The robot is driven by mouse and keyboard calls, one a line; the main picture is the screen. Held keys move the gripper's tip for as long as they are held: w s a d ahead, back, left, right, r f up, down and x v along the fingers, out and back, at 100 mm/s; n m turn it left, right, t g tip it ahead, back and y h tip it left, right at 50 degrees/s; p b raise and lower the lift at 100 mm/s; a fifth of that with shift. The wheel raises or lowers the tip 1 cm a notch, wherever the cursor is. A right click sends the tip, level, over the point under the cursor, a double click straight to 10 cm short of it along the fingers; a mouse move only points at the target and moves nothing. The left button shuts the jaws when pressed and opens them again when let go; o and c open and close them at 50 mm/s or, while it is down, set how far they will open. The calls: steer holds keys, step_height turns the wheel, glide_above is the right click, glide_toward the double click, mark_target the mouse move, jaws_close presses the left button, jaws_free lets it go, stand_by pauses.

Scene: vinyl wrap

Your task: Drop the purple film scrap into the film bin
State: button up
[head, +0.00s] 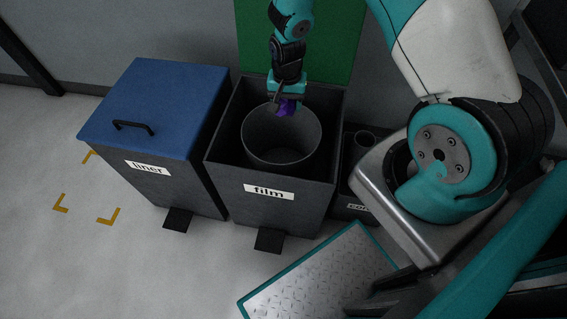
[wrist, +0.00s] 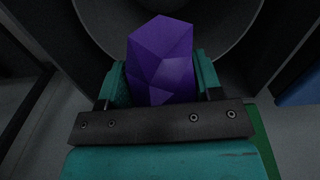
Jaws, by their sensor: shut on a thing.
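The purple film scrap (wrist: 160,62) is a crumpled, faceted lump held between the fingers of my gripper (wrist: 160,85) in the wrist view. In the head view the scrap (head: 287,107) shows as a small purple patch below my gripper (head: 284,98). My gripper is shut on it, over the back part of the film bin (head: 268,211). The film bin is dark grey, open at the top, with a label reading "film" and a round grey inner bucket (head: 270,158). In the wrist view the bucket's round rim lies beyond the scrap.
Left of the film bin stands the liner bin (head: 165,180) with its blue lid (head: 158,100) shut. A third, partly hidden bin (head: 352,208) is to the right. A green panel (head: 335,45) is behind. Pedals (head: 269,240) stick out in front. A metal plate (head: 320,280) lies at the front.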

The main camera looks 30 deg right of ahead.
step_height(320, 180, down, 6)
steer(key=b, duration=0.5)
steer(key=shift+r, duration=0.1)
steer(key=o, duration=1)
steer(key=shift+r, duration=0.1)
step_height(320, 180, up, 17)
steer(key=p, duration=0.3)
steer(key=shift+r, duration=0.15)
steer(key=shift+a, duration=0.1)
